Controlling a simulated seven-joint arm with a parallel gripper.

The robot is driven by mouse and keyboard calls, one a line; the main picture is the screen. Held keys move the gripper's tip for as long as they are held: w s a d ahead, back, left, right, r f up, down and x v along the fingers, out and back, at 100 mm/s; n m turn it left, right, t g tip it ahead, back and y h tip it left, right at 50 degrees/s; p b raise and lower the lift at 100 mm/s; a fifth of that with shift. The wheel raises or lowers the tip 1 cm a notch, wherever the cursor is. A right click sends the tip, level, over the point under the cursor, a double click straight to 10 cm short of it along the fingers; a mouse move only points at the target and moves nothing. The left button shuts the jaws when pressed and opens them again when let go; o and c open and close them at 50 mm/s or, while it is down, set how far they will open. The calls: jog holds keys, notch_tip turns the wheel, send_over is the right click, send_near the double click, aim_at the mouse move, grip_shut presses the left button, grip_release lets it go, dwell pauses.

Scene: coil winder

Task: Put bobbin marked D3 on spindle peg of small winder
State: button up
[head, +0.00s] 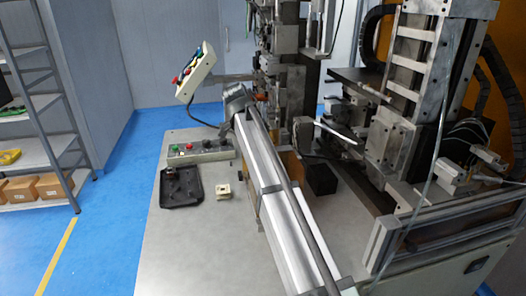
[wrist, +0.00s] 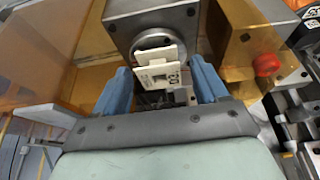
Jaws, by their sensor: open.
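In the wrist view, a white bobbin (wrist: 158,72) with a small dark marking, too small to read surely, stands at the front of the round spindle face (wrist: 152,41) on the grey winder block (wrist: 185,18). The peg itself is hidden behind the bobbin. My gripper (wrist: 161,80) is open, with one blue finger on each side of the bobbin and a visible gap on both sides. In the head view, a cream bobbin-like piece (head: 223,191) lies on the pale worktop; no marking is legible there. My gripper cannot be made out in the head view.
A black tray (head: 182,186) and a button box (head: 207,150) lie on the worktop (head: 190,240). Amber guards (wrist: 65,62) and a red knob (wrist: 266,65) flank the spindle closely. The worktop's front left is clear.

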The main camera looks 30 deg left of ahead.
jog(key=v, duration=1.2)
jog(key=shift+w, duration=0.1)
